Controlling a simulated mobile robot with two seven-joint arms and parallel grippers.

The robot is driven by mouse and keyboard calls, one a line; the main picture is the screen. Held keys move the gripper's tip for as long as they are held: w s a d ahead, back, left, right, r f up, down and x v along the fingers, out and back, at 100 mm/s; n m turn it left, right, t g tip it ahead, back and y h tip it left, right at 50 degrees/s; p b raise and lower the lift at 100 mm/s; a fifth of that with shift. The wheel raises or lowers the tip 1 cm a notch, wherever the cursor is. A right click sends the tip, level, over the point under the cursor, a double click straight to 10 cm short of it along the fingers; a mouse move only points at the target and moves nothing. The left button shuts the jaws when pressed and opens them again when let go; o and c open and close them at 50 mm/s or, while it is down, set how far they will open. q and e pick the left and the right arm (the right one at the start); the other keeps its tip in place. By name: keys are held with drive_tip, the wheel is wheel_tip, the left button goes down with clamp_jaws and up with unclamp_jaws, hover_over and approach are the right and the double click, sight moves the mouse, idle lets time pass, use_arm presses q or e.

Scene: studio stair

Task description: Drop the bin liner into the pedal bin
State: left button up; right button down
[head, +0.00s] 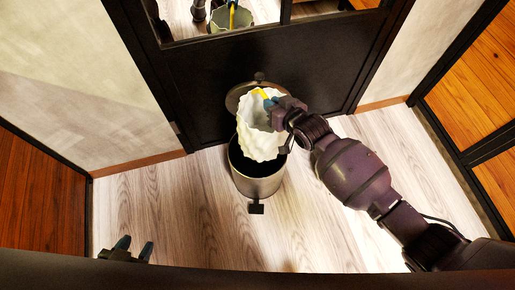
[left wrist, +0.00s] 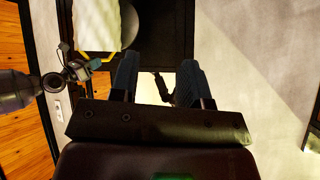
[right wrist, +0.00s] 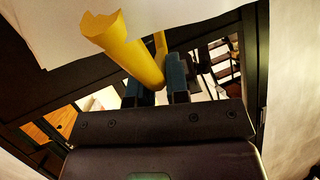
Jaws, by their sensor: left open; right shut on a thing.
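The pedal bin (head: 257,186) is a round metal bin with a dark inside, standing on the floor. Its round lid (head: 233,101) is raised at the back. The bin liner (head: 258,138) is a pale, ruffled bag with a yellow band. My right gripper (head: 273,104) is shut on the liner by this band, which shows between the fingers in the right wrist view (right wrist: 135,55). The liner hangs over the bin opening; its lower edge overlaps the dark mouth, and I cannot tell how deep it reaches. My left gripper (head: 134,250) is open and empty, low at the left.
A dark-framed door (head: 205,92) stands right behind the bin, with glass panes above that reflect the scene. The bin's pedal (head: 256,208) points to the front. The pale wood floor (head: 160,205) is clear on both sides. Walls stand left and right.

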use_arm(q)
drive_tip(key=shift+w+d+r+m+t+b, duration=0.15)
drive_tip(key=shift+w+d+m+t+b, duration=0.2)
drive_tip(key=shift+w+b, duration=0.65)
use_arm(e)
wheel_tip(320, 180, down, 5)
drive_tip(key=shift+r, duration=0.1)
use_arm(q)
drive_tip(key=shift+s+f, duration=0.2)
drive_tip(key=shift+s, duration=0.2)
use_arm(e)
drive_tip(key=c, duration=1)
unclamp_jaws()
drive_tip(key=shift+c, duration=0.2)
use_arm(q)
drive_tip(key=p, duration=0.1)
drive_tip(key=s+n+g+p, duration=0.1)
drive_tip(key=p, duration=0.1)
drive_tip(key=shift+s+a+r, duration=0.15)
drive_tip(key=shift+a+r, duration=0.05)
drive_tip(key=shift+a, duration=0.2)
use_arm(e)
drive_tip(key=v, duration=1)
drive_tip(key=shift+s+d, duration=0.2)
drive_tip(key=shift+s, duration=0.15)
drive_tip(key=shift+r, duration=0.1)
